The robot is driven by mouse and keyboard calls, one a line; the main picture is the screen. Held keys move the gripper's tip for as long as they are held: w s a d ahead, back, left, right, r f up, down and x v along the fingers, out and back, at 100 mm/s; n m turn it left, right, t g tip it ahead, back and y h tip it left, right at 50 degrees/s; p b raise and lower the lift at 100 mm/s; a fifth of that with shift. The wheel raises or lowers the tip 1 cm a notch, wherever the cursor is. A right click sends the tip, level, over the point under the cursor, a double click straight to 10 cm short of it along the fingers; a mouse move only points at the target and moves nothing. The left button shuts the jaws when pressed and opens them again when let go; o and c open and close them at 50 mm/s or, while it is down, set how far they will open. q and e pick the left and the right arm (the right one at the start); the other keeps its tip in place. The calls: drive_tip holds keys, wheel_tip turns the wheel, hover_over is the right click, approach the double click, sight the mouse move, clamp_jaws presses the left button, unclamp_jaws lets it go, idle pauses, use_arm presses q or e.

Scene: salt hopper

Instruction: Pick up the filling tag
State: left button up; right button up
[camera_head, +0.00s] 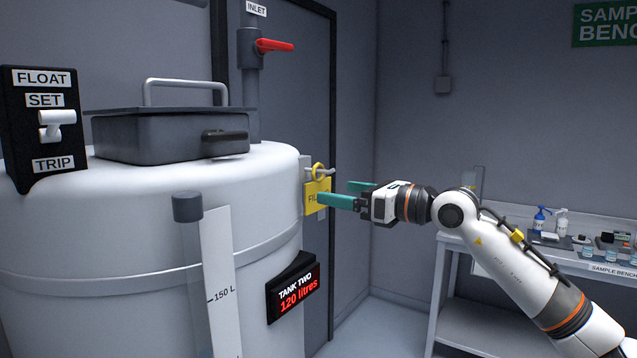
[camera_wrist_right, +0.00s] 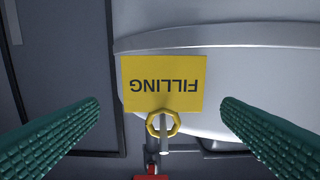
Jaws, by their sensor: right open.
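The yellow filling tag (camera_head: 313,191) hangs by its yellow ring from a grey peg on the right side of the white tank. In the right wrist view the tag (camera_wrist_right: 163,84) shows upside down with the word FILLING, its ring (camera_wrist_right: 163,124) around the peg. My right gripper (camera_head: 338,193) is open, its green fingers pointing at the tag. In the right wrist view the fingers (camera_wrist_right: 160,117) stand apart on either side of the tag, with a gap on each side. In the head view one finger overlaps the tag's right part. My left gripper is not in view.
The white tank (camera_head: 140,230) fills the left, with a lidded hatch (camera_head: 170,135), a float switch box (camera_head: 45,130) and a display (camera_head: 293,287) reading 120 litres. A red-handled inlet valve (camera_head: 274,46) is above. The sample bench (camera_head: 510,232) stands at right, behind my right arm.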

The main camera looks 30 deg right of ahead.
sight(320, 188)
drive_tip(key=p+x, duration=0.3)
drive_tip(key=x, duration=0.1)
drive_tip(key=shift+w+a+r, duration=0.1)
drive_tip(key=shift+a, duration=0.15)
drive_tip(key=shift+w, duration=0.2)
drive_tip(key=shift+s, duration=0.1)
drive_tip(key=c, duration=0.7)
drive_tip(key=shift+c, duration=0.2)
drive_tip(key=shift+r, duration=0.1)
